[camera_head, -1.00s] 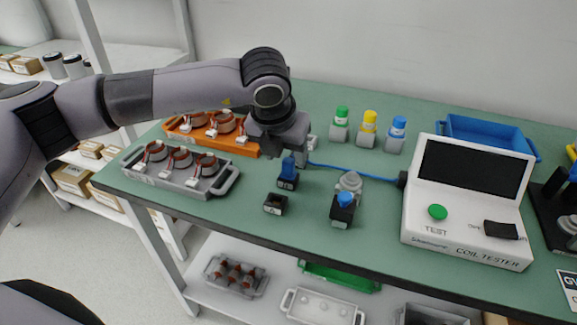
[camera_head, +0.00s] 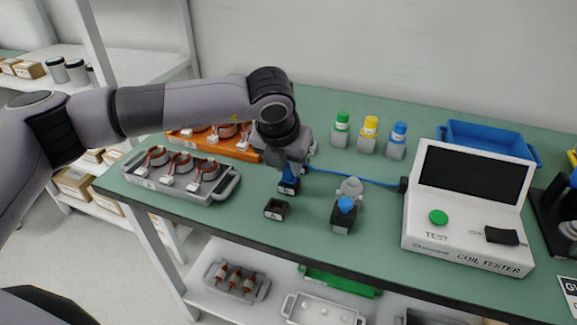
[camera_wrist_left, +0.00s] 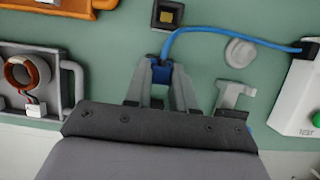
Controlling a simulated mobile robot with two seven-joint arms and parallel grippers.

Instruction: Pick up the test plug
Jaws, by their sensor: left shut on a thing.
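The test plug is blue (camera_head: 289,178) with a blue cable (camera_head: 350,177) running right to the coil tester (camera_head: 465,215). In the left wrist view the blue plug (camera_wrist_left: 160,72) is between the two grey fingers of my left gripper (camera_wrist_left: 160,80). The fingers hide part of the plug; whether it is still seated in the holder I cannot tell. My right gripper is not in view.
A small dark open block (camera_head: 276,208) stands in front. A dark block with a blue knob (camera_head: 344,212) stands to the right. A grey tray with coils (camera_head: 185,178) lies left, an orange tray (camera_head: 245,153) behind. Several coloured-cap bottles (camera_head: 368,134) stand at the back.

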